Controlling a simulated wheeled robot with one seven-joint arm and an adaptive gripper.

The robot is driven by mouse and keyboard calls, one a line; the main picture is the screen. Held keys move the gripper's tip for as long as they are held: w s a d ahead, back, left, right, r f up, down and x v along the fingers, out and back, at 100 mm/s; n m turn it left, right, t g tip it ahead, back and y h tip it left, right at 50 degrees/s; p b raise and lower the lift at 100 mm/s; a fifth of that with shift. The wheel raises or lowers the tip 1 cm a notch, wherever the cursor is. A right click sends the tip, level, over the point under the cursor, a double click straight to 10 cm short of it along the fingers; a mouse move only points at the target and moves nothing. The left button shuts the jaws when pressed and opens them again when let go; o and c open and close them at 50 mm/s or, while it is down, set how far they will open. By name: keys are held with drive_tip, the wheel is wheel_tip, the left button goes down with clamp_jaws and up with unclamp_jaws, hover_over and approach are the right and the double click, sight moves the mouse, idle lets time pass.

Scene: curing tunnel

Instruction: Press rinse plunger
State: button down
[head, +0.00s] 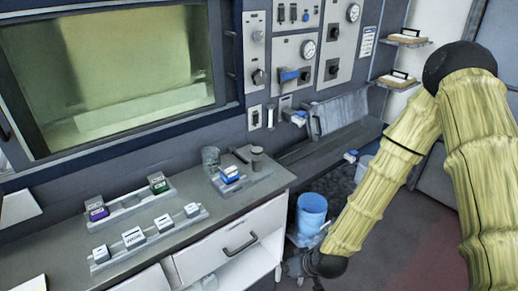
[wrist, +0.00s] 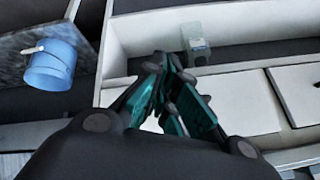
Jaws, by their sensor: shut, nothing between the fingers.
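I cannot tell for sure which part is the rinse plunger. A grey post with a round dark cap (head: 257,158) stands upright on the counter's right end. Blue-handled fittings sit on the wall panel (head: 289,75) and lower by the grey sloped trough (head: 298,117). My gripper (wrist: 170,66) is shut and empty, its teal fingers together in the wrist view. In the head view it is low, in front of the cabinet's right end near the floor, mostly hidden by my arm. It is apart from the post and the fittings.
A blue bucket (head: 312,212) stands close to my gripper; it also shows in the wrist view (wrist: 50,66). The counter (head: 225,208) holds labelled blocks in trays and a clear glass (head: 211,158). A white drawer (head: 232,240) and open shelf lie below.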

drive_tip(key=w+a+r+n+t+y+b, duration=0.1)
drive_tip(key=w+r+t, duration=0.1)
drive_tip(key=w+r, duration=0.6)
drive_tip(key=w+a+r+n+t+y+b, duration=0.1)
drive_tip(key=w+a+r+t+b, duration=0.1)
drive_tip(key=w+r, duration=0.55)
drive_tip(key=w+r+n+t+y+b, duration=0.1)
drive_tip(key=w+r, duration=0.2)
drive_tip(key=r, duration=0.6)
drive_tip(key=w+d+r+n+t+y+b, duration=0.1)
drive_tip(key=w+r, duration=0.3)
drive_tip(key=r, duration=0.5)
drive_tip(key=shift+w+d+r+n+t, duration=0.15)
drive_tip(key=shift+d+r+n+t, duration=0.2)
drive_tip(key=shift+t, duration=0.35)
drive_tip(key=shift+a, duration=0.1)
drive_tip(key=p, duration=0.2)
hover_over(259, 151)
wheel_tip(259, 151, down, 2)
drive_tip(key=shift+f, duration=0.2)
drive_tip(key=shift+f+p, duration=0.45)
drive_tip(key=shift+f, duration=1.55)
